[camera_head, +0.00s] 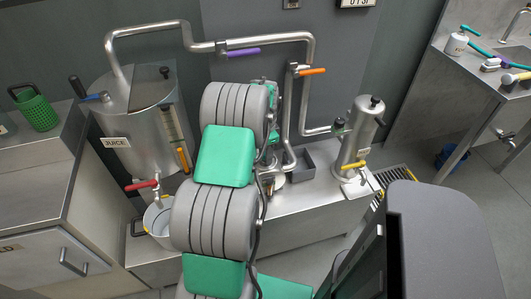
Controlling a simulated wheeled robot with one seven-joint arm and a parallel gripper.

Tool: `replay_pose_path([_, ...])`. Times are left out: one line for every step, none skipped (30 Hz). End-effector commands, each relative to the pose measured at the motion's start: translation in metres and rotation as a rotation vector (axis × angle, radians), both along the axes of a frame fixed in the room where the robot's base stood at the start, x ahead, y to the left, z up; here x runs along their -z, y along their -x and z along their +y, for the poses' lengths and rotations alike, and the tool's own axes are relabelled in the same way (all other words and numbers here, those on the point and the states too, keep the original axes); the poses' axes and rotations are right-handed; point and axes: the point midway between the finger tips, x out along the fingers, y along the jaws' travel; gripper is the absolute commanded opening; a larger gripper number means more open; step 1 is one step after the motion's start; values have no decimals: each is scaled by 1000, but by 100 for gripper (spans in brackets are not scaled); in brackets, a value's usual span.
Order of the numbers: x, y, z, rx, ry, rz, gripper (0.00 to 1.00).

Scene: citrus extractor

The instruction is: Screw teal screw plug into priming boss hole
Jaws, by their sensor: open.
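My arm, grey with green covers, fills the middle of the view and reaches over the steel bench. My gripper (267,181) is at its far end, low over the bench behind the large grey joints. It is open, small and partly hidden by my arm, and I see nothing held in it. I cannot make out the teal screw plug; it may be hidden behind my arm or too small to tell. The priming boss hole cannot be made out either. A steel cylinder (358,140) with a yellow lever stands on the bench to the right of my gripper.
A steel juice tank (140,120) stands left, with a bucket (158,222) below its red-handled tap. A steel pipe (262,41) arches from the tank over my arm, with purple and orange levers. A sink table stands far right.

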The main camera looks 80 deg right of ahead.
Motion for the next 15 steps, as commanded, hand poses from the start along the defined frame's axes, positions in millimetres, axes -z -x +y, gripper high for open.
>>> replay_pose_path([0, 0, 0, 1, 0, 0, 43])
replay_pose_path([0, 0, 0, 1, 0, 0, 40])
replay_pose_path([0, 0, 0, 1, 0, 0, 37])
replay_pose_path([0, 0, 0, 2, 0, 0, 35])
replay_pose_path([0, 0, 0, 2, 0, 0, 32])
replay_pose_path([0, 0, 0, 2, 0, 0, 29])
replay_pose_path([0, 0, 0, 2, 0, 0, 27])
replay_pose_path([0, 0, 0, 2, 0, 0, 24])
replay_pose_path([0, 0, 0, 3, 0, 0, 21])
replay_pose_path([0, 0, 0, 3, 0, 0, 18])
replay_pose_path([0, 0, 0, 3, 0, 0, 16])
replay_pose_path([0, 0, 0, 3, 0, 0, 13])
replay_pose_path([0, 0, 0, 3, 0, 0, 11])
replay_pose_path([0, 0, 0, 6, 0, 0, 11])
replay_pose_path([0, 0, 0, 26, 0, 0, 11])
